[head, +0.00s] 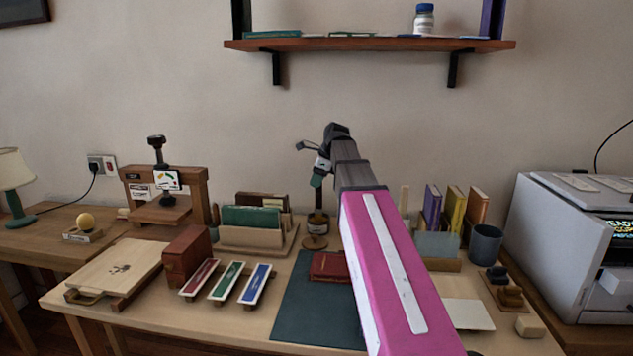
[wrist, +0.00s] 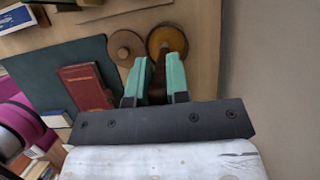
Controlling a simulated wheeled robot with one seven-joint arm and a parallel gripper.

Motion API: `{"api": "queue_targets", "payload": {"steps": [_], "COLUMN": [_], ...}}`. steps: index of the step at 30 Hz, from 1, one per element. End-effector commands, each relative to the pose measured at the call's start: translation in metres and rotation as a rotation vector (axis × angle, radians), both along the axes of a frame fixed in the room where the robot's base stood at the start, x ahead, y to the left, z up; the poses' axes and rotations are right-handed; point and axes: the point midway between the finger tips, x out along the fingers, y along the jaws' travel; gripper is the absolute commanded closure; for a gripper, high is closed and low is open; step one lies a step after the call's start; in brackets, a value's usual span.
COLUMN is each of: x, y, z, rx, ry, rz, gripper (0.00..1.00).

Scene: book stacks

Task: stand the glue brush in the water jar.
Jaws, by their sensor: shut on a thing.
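My gripper (head: 317,181) is over the back middle of the desk, pointing down. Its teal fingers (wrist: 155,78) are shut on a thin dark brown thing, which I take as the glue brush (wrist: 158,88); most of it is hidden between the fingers. Directly below is a small round pot with amber contents (head: 317,223), also in the wrist view (wrist: 167,38). I cannot tell whether the brush's lower end is inside this pot. A dark blue-grey cup (head: 486,244), likely the water jar, stands at the desk's right; its inside is not visible.
A round wooden disc (wrist: 125,46) lies beside the pot. A red book (head: 330,266) lies on the dark green mat (head: 305,315). Upright books (head: 454,210) stand left of the cup. A file holder (head: 250,236) is left of the pot. A shelf (head: 370,44) hangs above.

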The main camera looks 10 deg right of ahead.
Motion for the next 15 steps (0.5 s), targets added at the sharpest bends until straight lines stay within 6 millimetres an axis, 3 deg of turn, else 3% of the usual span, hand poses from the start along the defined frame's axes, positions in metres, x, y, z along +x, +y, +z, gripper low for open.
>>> {"api": "queue_targets", "payload": {"steps": [5, 6, 8, 15], "x": [-0.0002, -0.0001, -0.0001, 0.0000], "y": [0.0001, 0.0001, 0.0001, 0.0000], "z": [-0.0026, -0.0028, -0.0026, -0.0025], "rx": [0.000, 0.000, 0.000, 0.000], "ry": [0.001, 0.001, 0.001, 0.001], "rz": [0.000, 0.000, 0.000, 0.000], "gripper": [1.00, 0.77, 0.58, 0.58]}}
